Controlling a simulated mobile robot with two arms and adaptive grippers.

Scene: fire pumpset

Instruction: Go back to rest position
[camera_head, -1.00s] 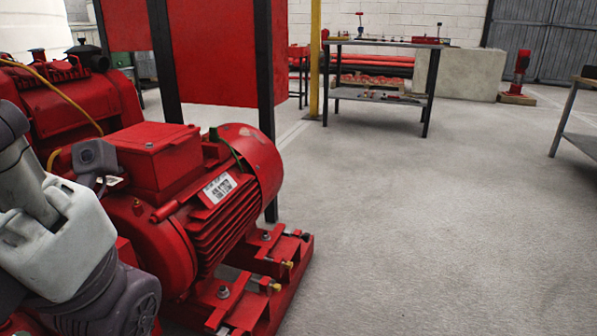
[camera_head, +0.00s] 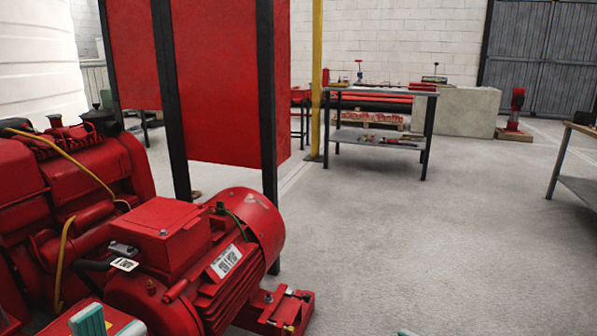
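The teal fingertips of my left gripper (camera_head: 108,323) show at the bottom left edge, in front of the red motor. They stand apart with nothing seen between them, so it looks open; the rest of the gripper is cut off by the frame.
The red electric motor (camera_head: 190,255) and red engine (camera_head: 70,190) fill the left. A red panel (camera_head: 215,80) on dark posts stands behind. A workbench (camera_head: 385,91) is at the back, another table (camera_head: 580,180) at right. The middle floor is clear.

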